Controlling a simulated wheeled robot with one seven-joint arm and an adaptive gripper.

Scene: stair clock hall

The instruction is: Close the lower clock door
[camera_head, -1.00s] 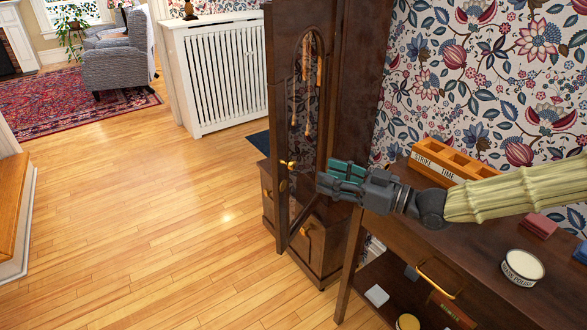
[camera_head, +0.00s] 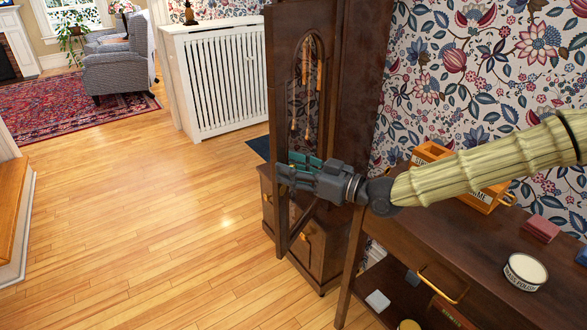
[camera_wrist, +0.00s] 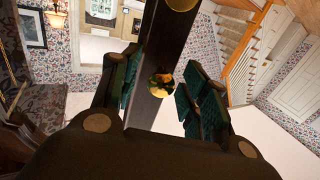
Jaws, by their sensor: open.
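The lower clock door (camera_head: 283,100) is a tall dark wooden frame with an arched glass pane. It stands swung open from the dark clock case (camera_head: 355,95). Weights or chains show through the pane. My gripper (camera_head: 296,165) is open in front of the door at mid-height and hides its brass knob in the head view. In the wrist view, a dark wooden strip of the door (camera_wrist: 150,55) runs between the teal-padded fingers (camera_wrist: 163,90), and the round brass knob (camera_wrist: 162,85) lies between them. I cannot tell whether the fingers touch the door.
A dark side table (camera_head: 440,235) stands at the right, with an orange box (camera_head: 432,153), a polish tin (camera_head: 524,270) and small blocks. A white radiator cover (camera_head: 215,75) stands behind the clock. The wooden floor (camera_head: 150,210) at the left is clear.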

